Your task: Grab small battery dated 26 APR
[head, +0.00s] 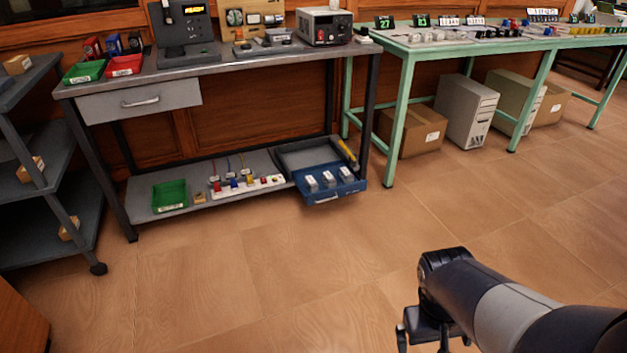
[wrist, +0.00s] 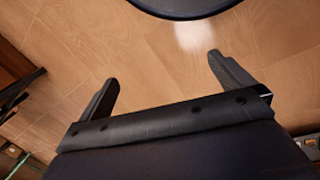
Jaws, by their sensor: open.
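No date reading 26 APR can be made out, and I cannot tell which item is the small battery. Several small grey blocks with pale tops (head: 328,180) stand in a blue tray (head: 336,193) on the grey bench's lower shelf. Several small items (head: 427,36) lie on the green table, too small to identify. My gripper (head: 424,342) is low at the right of the head view, over the floor and well apart from both tables. In the wrist view my gripper (wrist: 163,69) has its fingers wide apart with nothing between them.
The grey bench (head: 230,65) holds a power supply (head: 324,26) and red and green bins. A green bin (head: 169,196) is on its lower shelf. Cardboard boxes (head: 412,132) and computer cases (head: 466,112) sit under the green table (head: 405,50). A shelf cart stands left. The middle floor is clear.

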